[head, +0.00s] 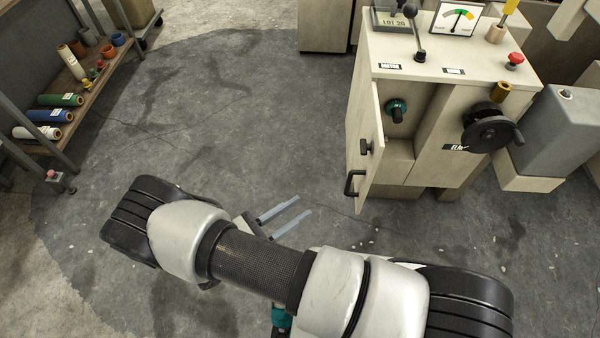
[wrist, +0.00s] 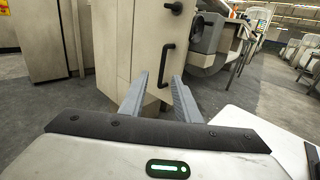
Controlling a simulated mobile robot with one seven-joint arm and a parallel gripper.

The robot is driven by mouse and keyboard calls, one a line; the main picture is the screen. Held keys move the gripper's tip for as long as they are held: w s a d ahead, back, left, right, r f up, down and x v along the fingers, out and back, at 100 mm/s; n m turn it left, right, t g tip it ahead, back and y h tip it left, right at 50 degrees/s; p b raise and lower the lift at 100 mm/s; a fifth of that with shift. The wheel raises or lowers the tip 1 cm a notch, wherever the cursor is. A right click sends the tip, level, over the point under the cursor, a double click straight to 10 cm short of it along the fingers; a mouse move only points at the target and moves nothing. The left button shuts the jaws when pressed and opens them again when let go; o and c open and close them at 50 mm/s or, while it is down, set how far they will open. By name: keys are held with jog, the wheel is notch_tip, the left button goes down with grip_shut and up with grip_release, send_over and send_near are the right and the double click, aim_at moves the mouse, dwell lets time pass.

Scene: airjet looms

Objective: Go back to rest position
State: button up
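My gripper (head: 290,216) shows in the head view below the middle, past my bent arm, over the grey floor. Its two fingers are apart with nothing between them. In the wrist view my gripper (wrist: 159,88) points toward a beige machine cabinet (wrist: 112,50), with a gap between the fingers. A black handle (wrist: 166,62) on the cabinet shows just beyond the fingertips. In the head view the same cabinet (head: 440,80) stands to the right of the gripper, apart from it. Its narrow front door (head: 366,135) stands open, and a teal knob (head: 397,108) shows inside.
A black handwheel (head: 490,128) sticks out of the cabinet's right side. A red button (head: 514,60), a lever (head: 415,35) and a gauge (head: 459,18) are on top. A shelf (head: 22,148) with several yarn spools stands at the left. The floor (head: 220,110) between them is clear.

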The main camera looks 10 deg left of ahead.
jog(key=w+d+r+m+g+y, duration=0.1)
jog(key=d+r+m+g, duration=0.3)
jog(key=r, duration=0.3)
jog(key=w+d+r+m+g+y, duration=0.2)
jog(key=d+r+m+g, duration=0.1)
jog(key=r+m+g, duration=0.3)
jog(key=w+d+r+m+g+y, duration=0.1)
jog(key=d+r+m+g, duration=0.25)
jog(key=r, duration=0.45)
jog(key=s+d+r+m+t+y, duration=0.3)
jog(key=s+d+r+m+y, duration=0.15)
jog(key=r+m, duration=0.35)
jog(key=s+d+r+m+t+y, duration=0.35)
jog(key=d+r+m, duration=0.2)
jog(key=r, duration=0.45)
notch_tip(320, 180, up, 24)
jog(key=d+p, duration=0.1)
jog(key=p, duration=2.2)
jog(key=shift+w+y, duration=0.3)
jog(key=shift+y, duration=0.1)
jog(key=shift+f, duration=0.1)
